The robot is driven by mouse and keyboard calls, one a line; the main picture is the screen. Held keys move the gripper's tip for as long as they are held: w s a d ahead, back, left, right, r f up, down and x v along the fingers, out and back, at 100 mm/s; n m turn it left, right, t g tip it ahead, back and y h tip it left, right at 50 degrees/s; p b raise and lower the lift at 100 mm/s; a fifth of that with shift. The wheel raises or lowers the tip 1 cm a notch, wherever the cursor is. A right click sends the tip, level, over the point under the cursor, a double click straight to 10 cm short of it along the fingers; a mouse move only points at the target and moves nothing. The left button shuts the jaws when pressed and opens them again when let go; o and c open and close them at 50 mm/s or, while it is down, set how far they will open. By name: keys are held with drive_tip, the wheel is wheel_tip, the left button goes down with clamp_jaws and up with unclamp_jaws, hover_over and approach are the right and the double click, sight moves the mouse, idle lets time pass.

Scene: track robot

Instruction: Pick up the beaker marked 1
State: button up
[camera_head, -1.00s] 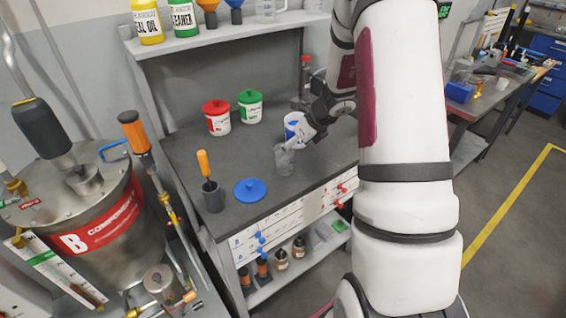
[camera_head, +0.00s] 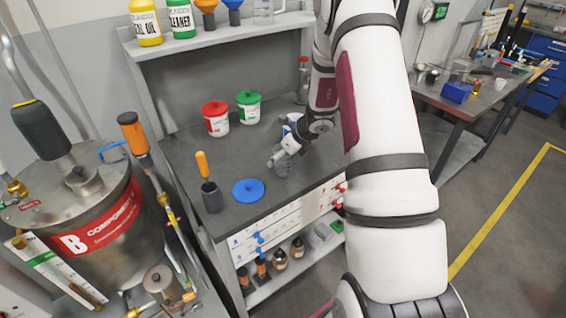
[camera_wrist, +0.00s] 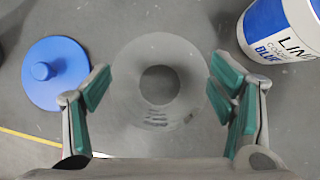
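A clear glass beaker (camera_wrist: 158,100) stands on the grey bench, seen from above in the wrist view. Small printing shows on its side, but I cannot read a 1. My gripper (camera_wrist: 160,86) is open, with a green-padded finger on each side of the beaker and a gap between each finger and the glass. In the head view my gripper (camera_head: 278,158) is low over the bench, and the beaker (camera_head: 282,169) is partly hidden by it.
A blue lid (camera_wrist: 56,72) lies left of the beaker, and a white and blue tub (camera_wrist: 283,28) stands close by the right finger. Red-lidded (camera_head: 216,121) and green-lidded (camera_head: 249,108) tubs stand farther back. An orange-handled tool stands in a dark cup (camera_head: 212,198).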

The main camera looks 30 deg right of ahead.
drive_tip(key=c, duration=1.1)
drive_tip(key=shift+o, duration=0.2)
drive_tip(key=shift+r, duration=0.1)
